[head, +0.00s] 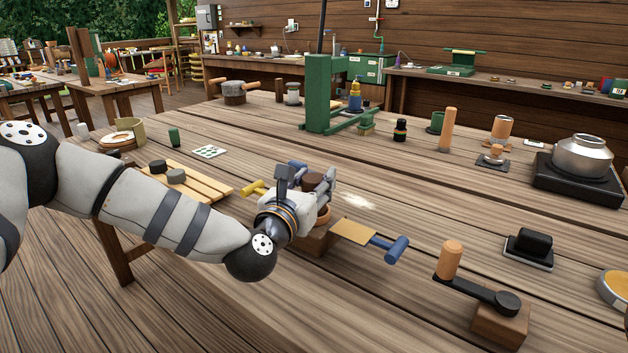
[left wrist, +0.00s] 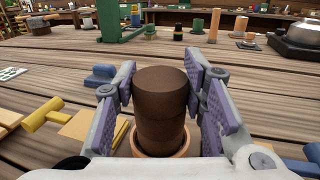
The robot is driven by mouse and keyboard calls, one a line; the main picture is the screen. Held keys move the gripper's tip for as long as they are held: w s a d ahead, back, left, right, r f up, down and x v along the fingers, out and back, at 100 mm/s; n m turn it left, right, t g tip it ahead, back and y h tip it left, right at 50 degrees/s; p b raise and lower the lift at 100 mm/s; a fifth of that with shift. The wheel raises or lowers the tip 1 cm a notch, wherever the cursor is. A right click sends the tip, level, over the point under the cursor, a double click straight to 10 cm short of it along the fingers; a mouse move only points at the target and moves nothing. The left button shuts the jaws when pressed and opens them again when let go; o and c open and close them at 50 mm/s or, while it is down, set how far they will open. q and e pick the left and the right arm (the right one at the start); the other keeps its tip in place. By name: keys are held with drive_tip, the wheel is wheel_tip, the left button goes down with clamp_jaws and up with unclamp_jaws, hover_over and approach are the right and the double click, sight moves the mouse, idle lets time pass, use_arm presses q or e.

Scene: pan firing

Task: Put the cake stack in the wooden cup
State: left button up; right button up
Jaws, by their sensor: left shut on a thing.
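The brown cake stack (left wrist: 160,112) is a column of dark round discs. It stands upright between the pads of my left gripper (head: 308,180), which is shut on it. The wooden cup (head: 323,216) is directly below the gripper, on a wooden block (head: 316,243). In the left wrist view the cup's rim (left wrist: 187,143) shows around the lower end of the stack, which looks to be at or inside the mouth. The stack's bottom is hidden, so I cannot tell whether it touches the cup's floor. My right gripper is not in view.
A blue-handled tool (head: 391,247) with a tan plate lies just right of the cup. A yellow-handled tool (head: 253,188) lies left. A slatted board (head: 205,186) holds dark discs. A crank on a block (head: 499,320) stands at front right. The table between is mostly clear.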

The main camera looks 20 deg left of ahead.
use_arm(q)
drive_tip(key=o, duration=1.3)
drive_tip(key=shift+f, duration=0.15)
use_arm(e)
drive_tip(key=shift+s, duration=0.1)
use_arm(q)
drive_tip(key=shift+r, duration=0.4)
drive_tip(key=s, duration=0.8)
drive_tip(key=s+a+p, duration=0.1)
drive_tip(key=s, duration=0.3)
drive_tip(key=shift+f, duration=0.2)
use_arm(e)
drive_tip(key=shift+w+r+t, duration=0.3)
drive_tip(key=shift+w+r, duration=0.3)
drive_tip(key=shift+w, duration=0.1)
